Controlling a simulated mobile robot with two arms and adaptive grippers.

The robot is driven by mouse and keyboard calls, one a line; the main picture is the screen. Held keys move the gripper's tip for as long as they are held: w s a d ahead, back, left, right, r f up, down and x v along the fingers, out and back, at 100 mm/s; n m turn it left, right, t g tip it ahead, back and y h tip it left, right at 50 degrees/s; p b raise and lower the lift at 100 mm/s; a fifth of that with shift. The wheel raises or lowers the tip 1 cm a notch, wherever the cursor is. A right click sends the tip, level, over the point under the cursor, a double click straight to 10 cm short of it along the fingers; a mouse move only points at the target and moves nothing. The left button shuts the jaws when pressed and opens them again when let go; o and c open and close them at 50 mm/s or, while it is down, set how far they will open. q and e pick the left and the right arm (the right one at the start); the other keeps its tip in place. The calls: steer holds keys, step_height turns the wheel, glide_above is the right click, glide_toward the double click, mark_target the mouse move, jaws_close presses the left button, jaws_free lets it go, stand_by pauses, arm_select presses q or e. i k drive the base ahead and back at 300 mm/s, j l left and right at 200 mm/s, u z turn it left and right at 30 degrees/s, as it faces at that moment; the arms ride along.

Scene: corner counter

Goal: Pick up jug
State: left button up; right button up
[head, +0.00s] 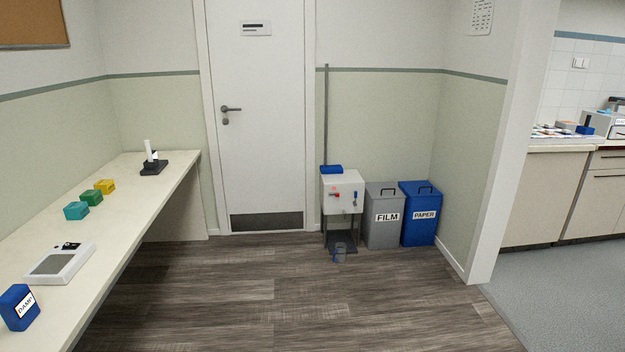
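Neither of my grippers is in view.
The white box (342,192) on its stand, a grey FILM bin (383,232) and a blue PAPER bin (421,229) line the back wall. A long counter (120,215) with small boxes and a device runs along the left. The wooden floor (270,305) in front is clear.

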mark_target(340, 252)
steer(key=i+u, duration=0.25)
steer(key=i, duration=1.75)
